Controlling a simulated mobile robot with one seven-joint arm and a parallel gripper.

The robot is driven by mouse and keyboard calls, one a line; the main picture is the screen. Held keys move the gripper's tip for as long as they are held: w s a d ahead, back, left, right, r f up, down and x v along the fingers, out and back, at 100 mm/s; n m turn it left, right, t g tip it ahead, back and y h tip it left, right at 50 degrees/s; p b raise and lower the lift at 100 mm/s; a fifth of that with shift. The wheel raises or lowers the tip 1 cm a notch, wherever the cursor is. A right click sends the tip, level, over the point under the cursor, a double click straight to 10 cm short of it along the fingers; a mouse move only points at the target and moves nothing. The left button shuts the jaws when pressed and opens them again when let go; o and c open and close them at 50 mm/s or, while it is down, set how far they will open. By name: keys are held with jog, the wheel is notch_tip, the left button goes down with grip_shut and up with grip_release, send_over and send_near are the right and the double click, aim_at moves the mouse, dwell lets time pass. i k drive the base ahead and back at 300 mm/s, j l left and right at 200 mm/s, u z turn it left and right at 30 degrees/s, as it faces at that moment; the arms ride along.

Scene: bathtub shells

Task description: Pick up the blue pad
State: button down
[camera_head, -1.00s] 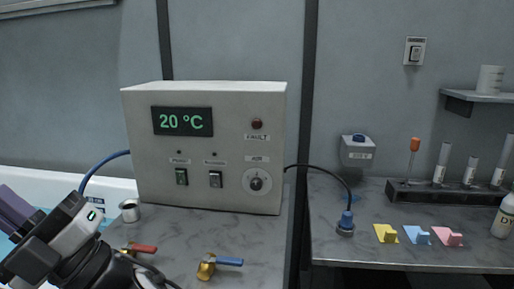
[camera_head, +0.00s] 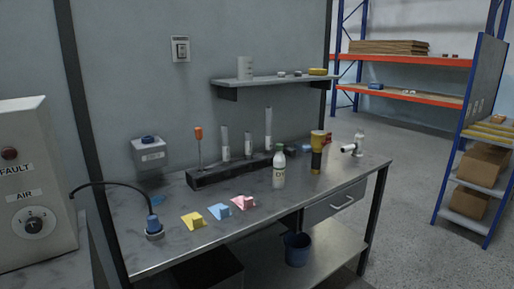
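The blue pad (camera_head: 219,211) is a small light-blue piece with a raised wedge. It lies on the grey workbench (camera_head: 160,238) near its front edge. It sits between a similar yellow pad (camera_head: 193,220) and a pink pad (camera_head: 243,203). Nothing covers it. My gripper is not in view now.
A blue-based sensor with a black cable (camera_head: 154,228) stands left of the pads. Behind them are a dark tube rack (camera_head: 205,178) and a white bottle (camera_head: 279,166). A yellow-and-black flashlight (camera_head: 316,152) stands further right. Open floor lies right of the bench.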

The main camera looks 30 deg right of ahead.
aim_at(304, 148)
jog(key=z, duration=1.35)
